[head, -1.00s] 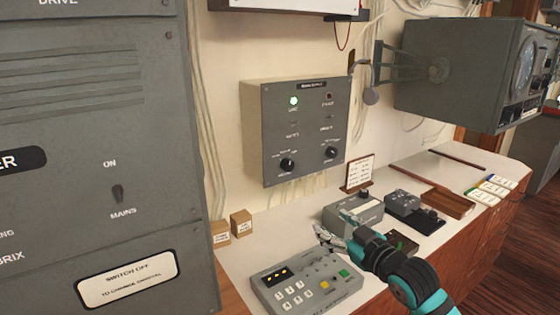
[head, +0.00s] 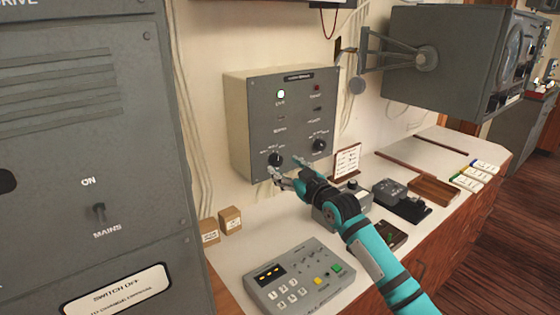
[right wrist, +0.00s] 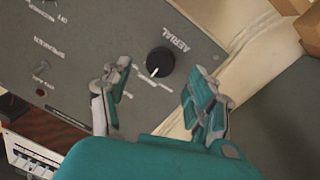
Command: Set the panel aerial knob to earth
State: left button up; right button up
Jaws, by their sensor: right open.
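My right gripper (head: 285,168) is open and empty in front of the panel's lower edge. In the right wrist view its fingertips (right wrist: 159,70) lie on either side of the knob, apart from it. My left gripper is out of view.
Below are a keypad unit (head: 298,278), small brown boxes (head: 230,219) and a card stand (head: 347,160) on the counter. A grey cabinet (head: 90,150) stands close at left.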

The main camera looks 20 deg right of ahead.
aim_at(278, 162)
jog(key=x, duration=0.2)
jog(key=shift+w+a, duration=0.15)
jog(key=shift+w, duration=0.2)
jog(key=shift+w+a, duration=0.1)
jog(key=shift+w, duration=0.35)
jog(key=c, duration=1.1)
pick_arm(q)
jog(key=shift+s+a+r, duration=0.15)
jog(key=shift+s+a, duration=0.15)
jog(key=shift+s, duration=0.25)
pick_arm(e)
jog(key=shift+c, duration=0.2)
